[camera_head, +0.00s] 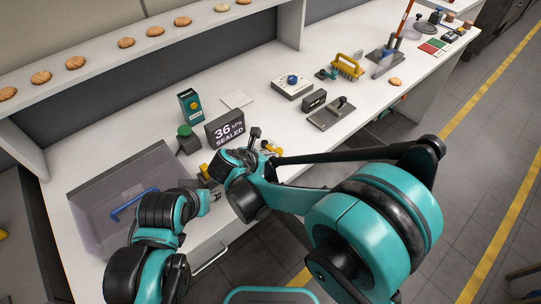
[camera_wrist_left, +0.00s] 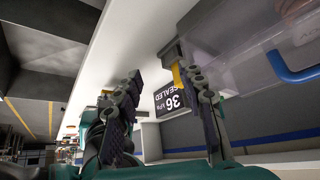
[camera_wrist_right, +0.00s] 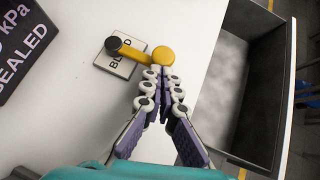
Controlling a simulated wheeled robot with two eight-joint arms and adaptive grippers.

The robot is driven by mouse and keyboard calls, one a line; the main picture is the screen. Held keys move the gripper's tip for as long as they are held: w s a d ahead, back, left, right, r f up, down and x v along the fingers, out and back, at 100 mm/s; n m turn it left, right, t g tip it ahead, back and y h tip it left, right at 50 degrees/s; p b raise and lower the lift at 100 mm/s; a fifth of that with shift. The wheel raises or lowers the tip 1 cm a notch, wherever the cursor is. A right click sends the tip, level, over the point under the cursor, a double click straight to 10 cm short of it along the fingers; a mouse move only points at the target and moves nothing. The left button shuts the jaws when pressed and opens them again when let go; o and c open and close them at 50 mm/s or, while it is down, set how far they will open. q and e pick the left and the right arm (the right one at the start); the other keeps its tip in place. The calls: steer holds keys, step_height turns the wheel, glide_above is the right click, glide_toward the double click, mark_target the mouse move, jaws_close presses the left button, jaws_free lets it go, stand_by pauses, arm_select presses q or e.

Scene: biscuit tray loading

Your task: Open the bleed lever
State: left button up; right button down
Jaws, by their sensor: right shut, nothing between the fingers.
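The bleed lever (camera_wrist_right: 132,51) is yellow, with a dark pivot at one end and a round yellow knob at the other. It lies across a pale plate marked BLEED, partly covering the letters. My right gripper (camera_wrist_right: 163,74) is shut and empty, its fingertips right at the knob; I cannot tell whether they touch. In the head view the yellow knob (camera_head: 274,147) shows beside my right gripper. A dark display (camera_head: 224,129) reads 36 kPa SEALED. My left gripper (camera_wrist_left: 165,85) is open and empty, with the display and a yellow part seen beyond its fingers.
A clear box (camera_head: 90,205) with a blue handle (camera_head: 134,204) stands at the left. A green-topped knob (camera_head: 184,131) and a teal device (camera_head: 190,104) stand behind. A grey open drawer (camera_wrist_right: 235,95) lies beyond the table edge. Biscuits (camera_head: 126,43) line the shelf.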

steer(key=shift+s+a+r, duration=0.15)
steer(key=shift+s, duration=0.1)
arm_select(q)
steer(key=shift+s+a, duration=0.1)
steer(key=shift+s, duration=0.15)
arm_select(e)
steer(key=shift+w, duration=0.15)
steer(key=shift+d, duration=0.2)
steer(key=shift+d+n+y, duration=0.3)
steer(key=shift+n, duration=0.1)
